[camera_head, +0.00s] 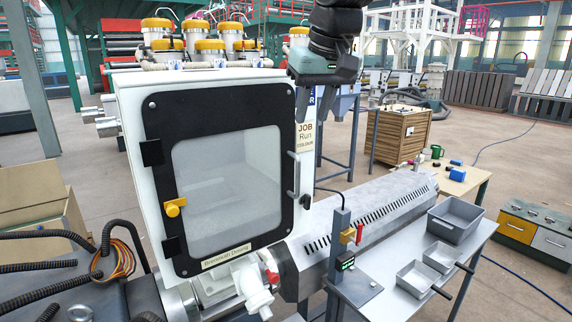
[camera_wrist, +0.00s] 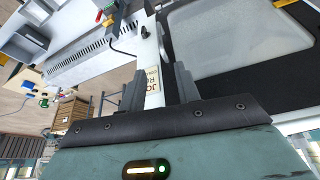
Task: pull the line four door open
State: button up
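The door (camera_head: 155,120) is a black frame around a pale window on the front of a white cabinet (camera_head: 130,130). It looks closed. My gripper (camera_head: 323,108) points down by the cabinet's upper right edge, above the handle. Its two fingers are apart with nothing held between them. In the wrist view my gripper (camera_wrist: 158,85) shows the cabinet's narrow labelled side between the fingers, and the door (camera_wrist: 205,88) to the right.
A white valve with a red part (camera_head: 258,285) sticks out below the door. A post with a yellow and red switch (camera_head: 345,235) stands to the right. A table with grey trays (camera_head: 455,217) is farther right. Black hoses (camera_head: 45,268) lie at the left.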

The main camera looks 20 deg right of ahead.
aim_at(299, 168)
jog(key=p+x, duration=0.4)
jog(key=x, duration=1.2)
jog(key=shift+s+a+f, duration=0.1)
jog(key=shift+f, duration=0.2)
grip_shut()
